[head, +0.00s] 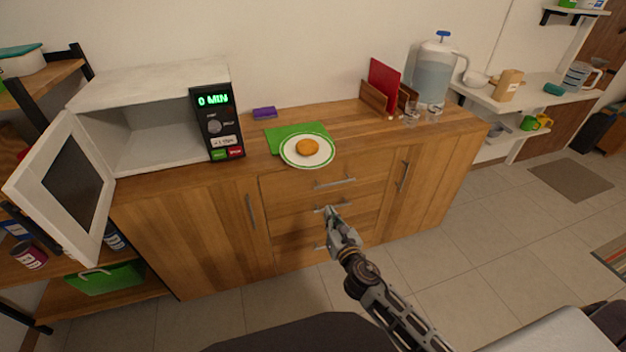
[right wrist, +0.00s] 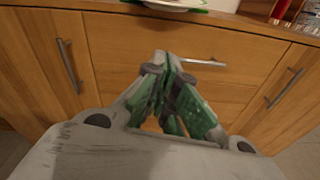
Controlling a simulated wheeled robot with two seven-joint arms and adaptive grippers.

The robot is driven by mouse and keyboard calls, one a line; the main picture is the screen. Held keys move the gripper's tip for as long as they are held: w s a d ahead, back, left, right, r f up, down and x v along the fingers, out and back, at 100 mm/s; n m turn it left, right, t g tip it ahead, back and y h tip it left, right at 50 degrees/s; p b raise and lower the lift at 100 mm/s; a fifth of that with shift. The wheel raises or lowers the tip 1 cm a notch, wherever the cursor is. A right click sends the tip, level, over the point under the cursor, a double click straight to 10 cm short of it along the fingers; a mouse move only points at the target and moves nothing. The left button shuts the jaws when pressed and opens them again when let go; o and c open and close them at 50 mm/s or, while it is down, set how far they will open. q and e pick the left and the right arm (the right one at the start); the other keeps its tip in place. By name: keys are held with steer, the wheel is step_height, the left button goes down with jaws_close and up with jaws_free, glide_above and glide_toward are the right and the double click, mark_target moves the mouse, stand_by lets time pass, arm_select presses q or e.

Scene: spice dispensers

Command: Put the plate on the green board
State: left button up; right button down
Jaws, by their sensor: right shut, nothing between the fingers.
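The white plate (head: 307,151) with a green rim line holds a round orange-brown food item (head: 307,147). It rests on the front right part of the green board (head: 290,133) on the wooden counter and seems to reach past the board's front edge. My right gripper (head: 330,212) is shut and empty, in front of the drawers and below the counter top, apart from the plate. In the right wrist view its fingertips (right wrist: 168,58) meet, and the plate's underside edge (right wrist: 175,5) shows at the top. My left gripper is not in view.
An open microwave (head: 155,120) stands left of the board, its door (head: 72,185) swung out. A purple sponge (head: 264,113) lies behind the board. A red board in a wooden rack (head: 383,88), glasses and a water dispenser (head: 434,75) stand to the right. Drawer handles (head: 334,183) stick out near my gripper.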

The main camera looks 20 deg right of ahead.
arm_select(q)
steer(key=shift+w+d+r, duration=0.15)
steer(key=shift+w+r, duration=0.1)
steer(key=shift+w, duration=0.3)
arm_select(e)
steer(key=r, duration=0.1)
steer(key=r+n, duration=0.1)
steer(key=r, duration=0.1)
steer(key=a+r+n+t, duration=0.1)
steer(key=shift+s+r, duration=0.1)
steer(key=shift+r, duration=0.05)
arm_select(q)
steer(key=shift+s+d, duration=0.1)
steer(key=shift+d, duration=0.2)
